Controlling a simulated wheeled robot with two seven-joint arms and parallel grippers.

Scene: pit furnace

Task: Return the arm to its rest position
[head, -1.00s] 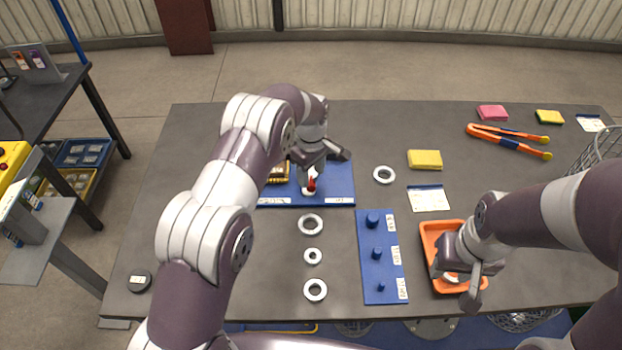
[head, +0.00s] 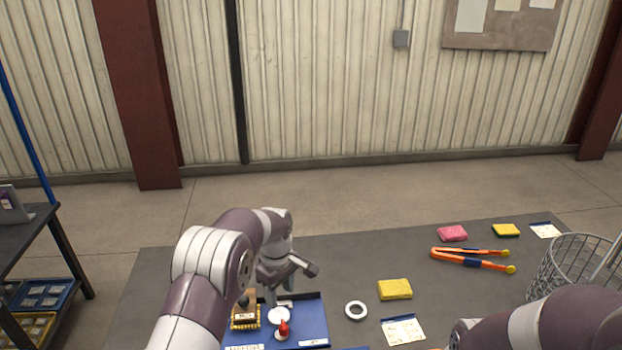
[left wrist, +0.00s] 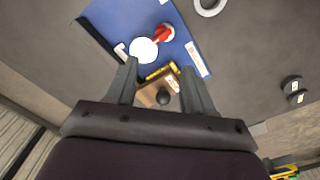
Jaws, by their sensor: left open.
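My left gripper (head: 279,296) is over the blue board (head: 312,308) in the head view. In the left wrist view, its fingers (left wrist: 160,78) are apart with nothing gripped between them. A red-topped piece on a pale base (head: 283,330) stands on the board just below the gripper. A white round piece (left wrist: 144,50) lies beside it. A wooden block with a dark knob (left wrist: 163,97) shows between and below the fingers in the left wrist view. My right arm enters at the lower right of the head view; its gripper is out of frame.
A grey ring (head: 355,310), a yellow sponge (head: 395,289), a white card (head: 403,331) and orange tongs (head: 472,258) lie on the dark table (head: 350,268). A pink sponge (head: 452,233) is at the back. A wire basket (head: 570,268) stands at the right.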

